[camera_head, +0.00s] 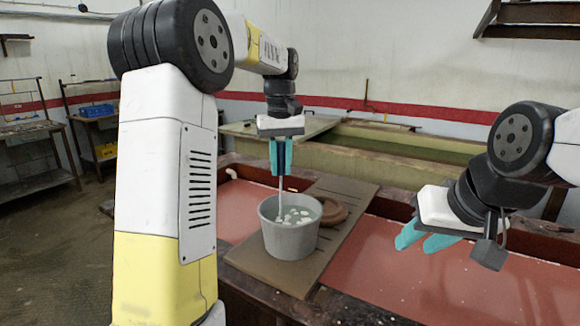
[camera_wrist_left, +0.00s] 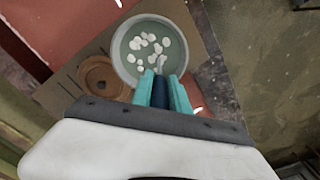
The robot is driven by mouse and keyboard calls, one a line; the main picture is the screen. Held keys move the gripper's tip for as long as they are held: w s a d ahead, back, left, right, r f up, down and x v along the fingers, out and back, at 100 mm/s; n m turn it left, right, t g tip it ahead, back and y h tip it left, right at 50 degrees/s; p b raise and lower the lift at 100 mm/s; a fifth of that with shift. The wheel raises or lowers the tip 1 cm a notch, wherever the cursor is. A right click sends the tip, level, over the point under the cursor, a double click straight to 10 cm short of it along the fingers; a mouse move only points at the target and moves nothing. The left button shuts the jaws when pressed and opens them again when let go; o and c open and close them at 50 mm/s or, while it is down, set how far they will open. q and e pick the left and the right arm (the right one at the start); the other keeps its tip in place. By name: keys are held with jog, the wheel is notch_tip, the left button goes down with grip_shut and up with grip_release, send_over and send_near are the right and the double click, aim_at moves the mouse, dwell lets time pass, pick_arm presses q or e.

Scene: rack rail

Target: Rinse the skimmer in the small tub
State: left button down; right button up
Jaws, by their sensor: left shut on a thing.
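A small grey tub (camera_head: 290,243) stands on a brown board, holding water with several white pieces floating in it. My left gripper (camera_head: 281,172) is above the tub, shut on the dark blue handle of the skimmer (camera_head: 281,190). The skimmer's thin metal shaft runs down into the tub; its head is hidden. In the left wrist view the tub (camera_wrist_left: 120,62) lies beyond the fingers, with the skimmer's handle (camera_wrist_left: 160,92) between them. My right gripper (camera_head: 418,243) is at the right, over the red surface, its teal fingers slightly apart and empty.
A round brown dish (camera_head: 333,211) sits on the board (camera_head: 335,252) close beside the tub, also in the left wrist view (camera_wrist_left: 84,74). The board lies across a long trough (camera_head: 440,292) with a red inside. Shelves (camera_head: 33,150) stand at the far left.

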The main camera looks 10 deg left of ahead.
aim_at(280, 143)
pick_arm(q)
jog(key=shift+f, duration=0.85)
jog(key=shift+r, duration=0.1)
jog(key=shift+r, duration=0.25)
dwell(0.9)
jog(key=shift+r, duration=4.2)
jog(key=shift+s, duration=0.1)
